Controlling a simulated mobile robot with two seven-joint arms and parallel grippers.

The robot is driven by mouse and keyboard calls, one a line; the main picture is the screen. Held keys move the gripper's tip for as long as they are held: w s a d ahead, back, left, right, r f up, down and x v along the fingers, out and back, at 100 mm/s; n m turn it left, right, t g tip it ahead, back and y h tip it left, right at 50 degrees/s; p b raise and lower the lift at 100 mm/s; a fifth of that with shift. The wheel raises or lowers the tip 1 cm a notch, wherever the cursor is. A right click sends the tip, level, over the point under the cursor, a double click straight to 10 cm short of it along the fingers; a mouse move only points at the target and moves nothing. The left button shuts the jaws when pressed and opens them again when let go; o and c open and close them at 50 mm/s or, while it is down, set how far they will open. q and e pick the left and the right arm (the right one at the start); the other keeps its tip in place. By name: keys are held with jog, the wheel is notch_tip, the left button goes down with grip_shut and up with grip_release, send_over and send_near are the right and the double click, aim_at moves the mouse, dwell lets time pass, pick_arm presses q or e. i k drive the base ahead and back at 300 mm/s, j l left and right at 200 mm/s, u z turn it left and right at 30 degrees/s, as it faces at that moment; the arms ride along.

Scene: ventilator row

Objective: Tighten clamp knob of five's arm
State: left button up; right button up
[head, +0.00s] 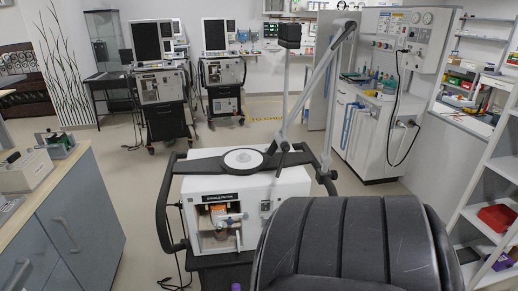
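A white ventilator (258,180) with an open front compartment stands just ahead, with a black rail (163,195) around it. A grey jointed support arm (318,85) rises above its right side. Dark joint pieces show on the arm, one low near the rail (328,176) and one at its lower elbow (281,146). I cannot tell which is the clamp knob or whether it is tight. A black block (289,36) sits at the top of a thin upright rod. No number five is readable on this unit. Neither of my grippers is in view.
A large black ribbed shape (345,245) fills the lower middle and hides the ventilator's lower right. A grey cabinet (65,230) stands at left, shelves (490,190) at right. Two more ventilators (160,88) (222,72) stand behind. Floor between them is clear.

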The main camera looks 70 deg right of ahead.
aim_at(335, 177)
jog(key=k+l, duration=0.15)
jog(key=l, duration=0.25)
jog(key=k+l+z, duration=0.1)
jog(key=l, duration=0.3)
jog(key=k+l+z, duration=0.1)
jog(key=k+l, duration=0.15)
jog(key=l, duration=0.15)
jog(key=k+l, duration=0.15)
jog(key=l, duration=0.25)
jog(key=k+l+z, duration=0.1)
jog(key=l, duration=0.35)
jog(key=k+l, duration=0.2)
jog(key=l, duration=0.2)
jog(key=k+l+z, duration=0.1)
jog(key=l, duration=0.35)
jog(key=k+l+z, duration=0.1)
jog(key=l, duration=0.35)
